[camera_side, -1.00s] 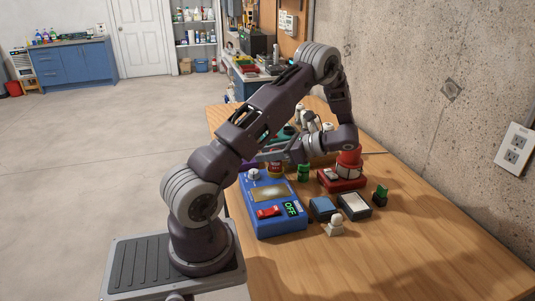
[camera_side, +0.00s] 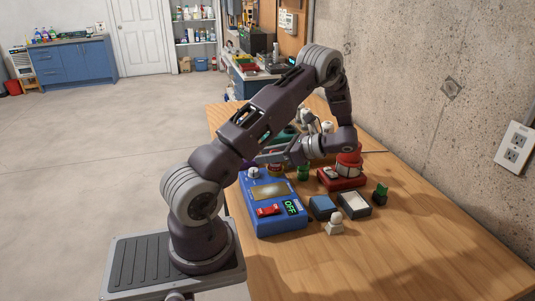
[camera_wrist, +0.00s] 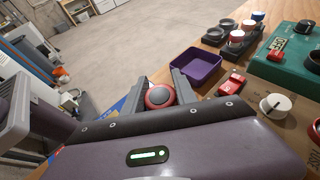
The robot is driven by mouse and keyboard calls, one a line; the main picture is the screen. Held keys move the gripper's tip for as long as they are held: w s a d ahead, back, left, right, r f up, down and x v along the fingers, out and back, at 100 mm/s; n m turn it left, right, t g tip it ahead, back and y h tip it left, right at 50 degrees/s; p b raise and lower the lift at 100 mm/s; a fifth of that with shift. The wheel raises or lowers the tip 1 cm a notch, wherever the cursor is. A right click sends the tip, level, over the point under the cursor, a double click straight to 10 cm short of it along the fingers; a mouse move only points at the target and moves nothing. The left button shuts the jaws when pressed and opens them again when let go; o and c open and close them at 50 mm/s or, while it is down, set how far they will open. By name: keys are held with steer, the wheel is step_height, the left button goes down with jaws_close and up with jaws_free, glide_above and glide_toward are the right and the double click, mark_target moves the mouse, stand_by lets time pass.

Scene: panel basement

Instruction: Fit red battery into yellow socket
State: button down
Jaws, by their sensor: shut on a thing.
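My gripper (camera_wrist: 160,94) is shut on the red battery (camera_wrist: 159,97), seen end-on as a red ring with a dark centre between the two grey fingers in the wrist view. In the side view the gripper reaches past the far end of the blue panel box, and the battery (camera_side: 276,169) shows in part below the fingers. Its lower end is hidden behind the box. I cannot make out the yellow socket clearly in either view.
The blue box (camera_side: 277,220) has a red switch and an OFF display. A green cylinder (camera_side: 303,173) and a red device (camera_side: 342,180) stand to the right. The wrist view shows a purple bin (camera_wrist: 195,72) and a green case (camera_wrist: 290,68).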

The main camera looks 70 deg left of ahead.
steer(key=c, duration=1.3)
jaws_free()
steer(key=shift+f, duration=0.1)
steer(key=shift+o, duration=0.2)
steer(key=v, duration=1.1)
steer(key=shift+d, duration=0.1)
